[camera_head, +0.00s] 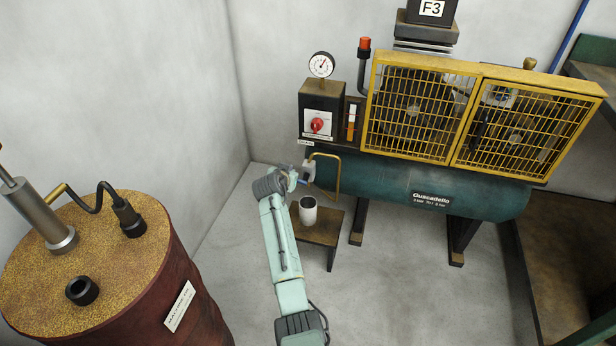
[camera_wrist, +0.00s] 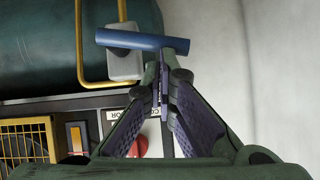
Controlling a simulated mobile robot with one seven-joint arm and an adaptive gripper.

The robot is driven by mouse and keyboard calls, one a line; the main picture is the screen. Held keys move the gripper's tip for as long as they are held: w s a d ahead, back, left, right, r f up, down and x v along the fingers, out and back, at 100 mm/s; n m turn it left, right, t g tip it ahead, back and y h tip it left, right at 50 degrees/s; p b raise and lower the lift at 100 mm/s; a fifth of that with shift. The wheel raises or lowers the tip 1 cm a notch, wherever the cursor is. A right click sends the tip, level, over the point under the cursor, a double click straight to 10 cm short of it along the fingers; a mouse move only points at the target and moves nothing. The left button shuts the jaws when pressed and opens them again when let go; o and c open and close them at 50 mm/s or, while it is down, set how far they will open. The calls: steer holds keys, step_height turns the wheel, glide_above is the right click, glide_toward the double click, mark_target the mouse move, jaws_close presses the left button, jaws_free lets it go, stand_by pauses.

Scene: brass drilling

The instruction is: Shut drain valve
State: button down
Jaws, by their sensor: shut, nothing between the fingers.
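The drain valve has a grey body (camera_wrist: 124,66) and a blue lever handle (camera_wrist: 140,40), seen in the wrist view by the end of the green tank (camera_wrist: 30,45). The lever lies crosswise, slightly tilted. My gripper (camera_wrist: 166,72) is shut and empty, its fingertips close to the lever's right half. I cannot tell whether they touch it. In the head view my gripper (camera_head: 291,174) is at the tank's left end beside the grey valve body (camera_head: 308,172), and largely hides the lever.
A brass pipe (camera_head: 338,176) bends beside the valve. A white cup (camera_head: 308,211) stands on a small brown stool (camera_head: 322,232) below. A control box with a red knob (camera_head: 317,125) and gauge (camera_head: 321,64) is above. A rusty drum (camera_head: 120,260) stands at left.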

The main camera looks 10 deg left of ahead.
steer(key=shift+a+f+b, duration=0.3)
steer(key=shift+b, duration=0.1)
stand_by(0.3)
